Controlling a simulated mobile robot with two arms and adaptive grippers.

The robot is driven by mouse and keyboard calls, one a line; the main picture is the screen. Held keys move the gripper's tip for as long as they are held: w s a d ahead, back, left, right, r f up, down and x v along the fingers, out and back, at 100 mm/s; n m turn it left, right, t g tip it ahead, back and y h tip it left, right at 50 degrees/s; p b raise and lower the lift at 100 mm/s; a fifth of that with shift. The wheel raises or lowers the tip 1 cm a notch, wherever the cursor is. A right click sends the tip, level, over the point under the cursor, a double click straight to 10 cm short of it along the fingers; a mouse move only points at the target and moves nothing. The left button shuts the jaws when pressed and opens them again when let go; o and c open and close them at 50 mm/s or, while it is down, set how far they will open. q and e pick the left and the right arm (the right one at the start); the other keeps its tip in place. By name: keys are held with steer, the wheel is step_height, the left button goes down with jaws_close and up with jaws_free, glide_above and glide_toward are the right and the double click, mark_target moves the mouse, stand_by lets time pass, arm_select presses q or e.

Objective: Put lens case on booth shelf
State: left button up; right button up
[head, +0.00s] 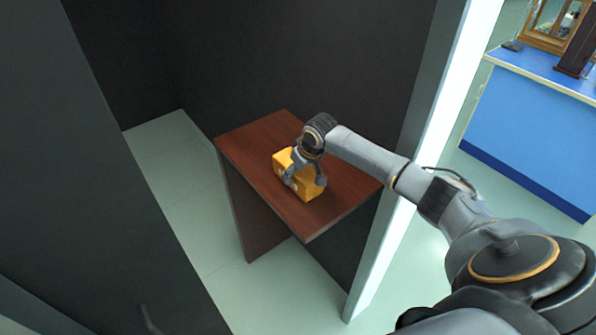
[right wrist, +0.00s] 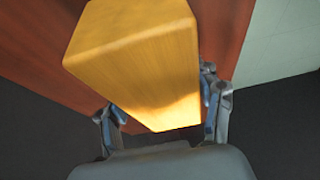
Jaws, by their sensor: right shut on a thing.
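The lens case is a yellow-orange box (head: 310,191) at the brown wooden booth shelf (head: 257,135) in the head view. My right gripper (head: 305,183) is shut on it, with one finger on each side. In the right wrist view the yellow case (right wrist: 140,55) fills the upper middle between the two fingers (right wrist: 160,112), with the reddish-brown shelf (right wrist: 222,35) behind it. The case looks to be on or just above the shelf top; I cannot tell if it touches. My left gripper is not in view.
Dark booth walls (head: 300,60) stand behind and left of the shelf. A white door post (head: 415,180) is close to my right arm. Bare shelf shows around the case. A blue bench (head: 535,125) with a wooden-framed instrument (head: 548,25) stands outside at the right.

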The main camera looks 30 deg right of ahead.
steer(key=o, duration=1.4)
steer(key=shift+f, duration=0.1)
steer(key=shift+s+r, duration=0.1)
steer(key=shift+r, duration=0.45)
steer(key=b+v, duration=0.1)
steer(key=v, duration=1)
steer(key=shift+r, duration=0.1)
